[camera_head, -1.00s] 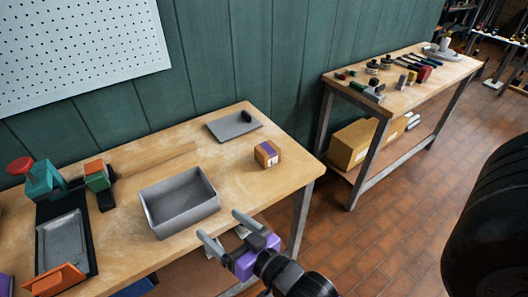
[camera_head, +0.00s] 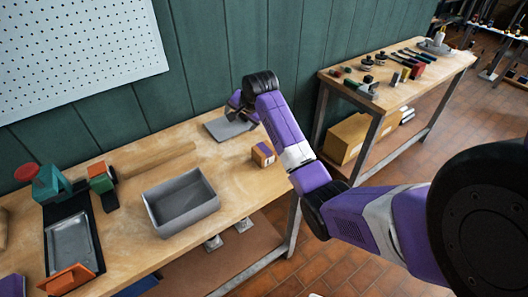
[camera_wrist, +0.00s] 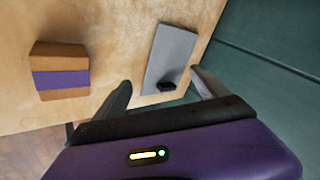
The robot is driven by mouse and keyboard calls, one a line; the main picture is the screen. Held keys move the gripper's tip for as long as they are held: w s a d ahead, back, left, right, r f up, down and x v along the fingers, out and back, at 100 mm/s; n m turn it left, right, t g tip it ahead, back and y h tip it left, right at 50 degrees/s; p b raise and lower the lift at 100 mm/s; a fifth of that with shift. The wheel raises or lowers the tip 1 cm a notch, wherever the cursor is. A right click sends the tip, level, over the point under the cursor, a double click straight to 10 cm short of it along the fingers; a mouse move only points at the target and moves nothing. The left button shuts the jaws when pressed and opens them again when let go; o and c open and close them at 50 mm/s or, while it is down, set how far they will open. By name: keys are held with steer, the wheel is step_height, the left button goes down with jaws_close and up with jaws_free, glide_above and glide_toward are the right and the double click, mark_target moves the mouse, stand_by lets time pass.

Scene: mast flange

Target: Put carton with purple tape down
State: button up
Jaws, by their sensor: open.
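The carton with purple tape (camera_head: 263,154) stands upright on the wooden bench near its right end. It also shows at the left of the wrist view (camera_wrist: 62,55), with a purple band across it. My gripper (camera_wrist: 162,86) is open, its two fingers apart with nothing held. It is above the back of the bench, over the flat grey tray (camera_head: 218,131). The carton is off to one side of the fingers, apart from them. In the head view my own wrist hides part of the tray and most of the fingers.
A deep grey bin (camera_head: 180,223) stands at the bench front, apparently empty. A green and red device (camera_head: 48,182) is at the left. The green wall (camera_head: 200,60) is close behind. A second bench (camera_head: 400,95) stands right.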

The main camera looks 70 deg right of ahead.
mark_target(264, 148)
steer(key=s+a+m+g+y, duration=0.1)
steer(key=s+m+g, duration=0.1)
steer(key=s, duration=0.1)
steer(key=s+a+f+m+g+y, duration=0.1)
steer(key=s, duration=0.2)
steer(key=s+a+f+m+g+y, duration=0.1)
steer(key=s+m+g+y, duration=0.1)
steer(key=s, duration=0.1)
steer(key=shift+s+a+f+m+g, duration=0.1)
steer(key=shift+s+f+m+g, duration=0.15)
steer(key=shift+s+m+g, duration=0.05)
steer(key=shift+s+f, duration=0.15)
steer(key=shift+f, duration=0.15)
steer(key=shift+f+b, duration=0.4)
steer(key=shift+f, duration=0.5)
steer(key=f, duration=0.2)
steer(key=f+p, duration=0.1)
steer(key=f, duration=0.1)
steer(key=shift+s, duration=0.25)
steer(key=shift+f, duration=0.65)
jaws_close()
steer(key=shift+r, duration=0.15)
